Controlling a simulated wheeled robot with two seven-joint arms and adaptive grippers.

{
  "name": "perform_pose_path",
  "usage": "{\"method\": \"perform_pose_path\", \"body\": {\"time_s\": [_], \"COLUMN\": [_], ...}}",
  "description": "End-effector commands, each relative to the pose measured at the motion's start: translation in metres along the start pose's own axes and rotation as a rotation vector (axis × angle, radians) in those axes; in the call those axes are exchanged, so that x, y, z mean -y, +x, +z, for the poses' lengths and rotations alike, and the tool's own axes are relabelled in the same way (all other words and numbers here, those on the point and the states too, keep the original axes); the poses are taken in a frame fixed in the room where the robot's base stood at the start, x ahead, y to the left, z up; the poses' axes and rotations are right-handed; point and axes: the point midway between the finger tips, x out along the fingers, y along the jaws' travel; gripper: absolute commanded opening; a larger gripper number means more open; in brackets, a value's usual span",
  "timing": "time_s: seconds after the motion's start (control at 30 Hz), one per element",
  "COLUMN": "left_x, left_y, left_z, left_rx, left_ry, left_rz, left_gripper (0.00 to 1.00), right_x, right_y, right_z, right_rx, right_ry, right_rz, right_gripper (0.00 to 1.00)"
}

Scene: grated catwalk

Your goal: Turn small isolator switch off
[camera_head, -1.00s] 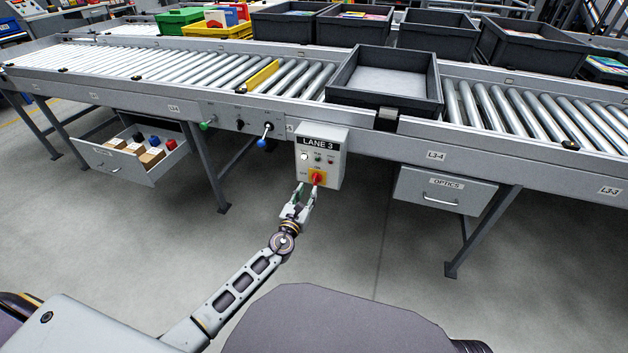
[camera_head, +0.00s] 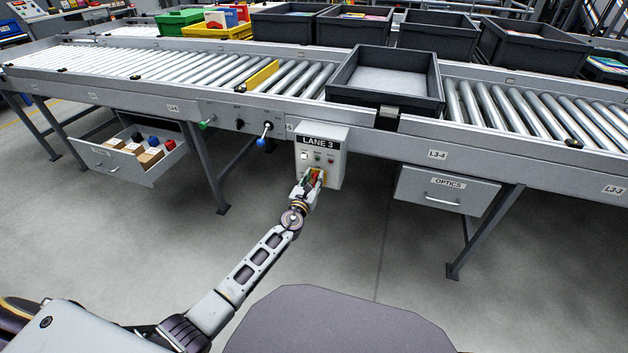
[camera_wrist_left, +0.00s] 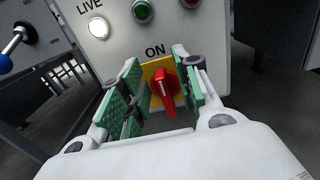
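The isolator switch is a red handle (camera_wrist_left: 166,92) on a yellow plate (camera_wrist_left: 150,71), on the front of the grey LANE 3 box (camera_head: 334,153). "ON" is printed above the plate, and the handle stands roughly upright. My left gripper (camera_head: 313,178) is at the switch; in the left wrist view its green-padded fingers (camera_wrist_left: 163,90) are apart, one on each side of the red handle. The right pad is close to the handle, and I cannot tell whether it touches. A gap shows on the left. My right gripper is not in view.
The box hangs on the front of a roller conveyor (camera_head: 190,72). A blue-knobbed lever (camera_head: 264,137) sticks out left of it. An open drawer (camera_head: 130,158) is at the left, the closed OPTICS drawer (camera_head: 443,190) at the right. A white LIVE lamp (camera_wrist_left: 98,27) is lit.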

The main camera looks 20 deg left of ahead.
Motion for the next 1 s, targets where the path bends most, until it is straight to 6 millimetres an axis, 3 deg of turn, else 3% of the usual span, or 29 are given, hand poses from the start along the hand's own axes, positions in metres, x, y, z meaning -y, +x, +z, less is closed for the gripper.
{"method": "perform_pose_path", "body": {"time_s": [0.4, 0.67, 1.0], "left_x": [0.0003, 0.0002, -0.0002], "left_y": [0.0033, 0.0031, 0.0031], "left_z": [0.0, 0.0, -0.0004], "left_rx": [0.0, 0.0, -0.001], "left_ry": [0.0, 0.0, -0.014], "left_rz": [0.0, 0.0, 0.0], "left_gripper": [0.32, 0.0, 0.0], "right_x": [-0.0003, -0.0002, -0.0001], "right_y": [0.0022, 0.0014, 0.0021], "right_z": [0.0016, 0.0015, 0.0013], "right_rx": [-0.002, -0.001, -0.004], "right_ry": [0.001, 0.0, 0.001], "right_rz": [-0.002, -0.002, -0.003], "right_gripper": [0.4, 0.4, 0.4]}}
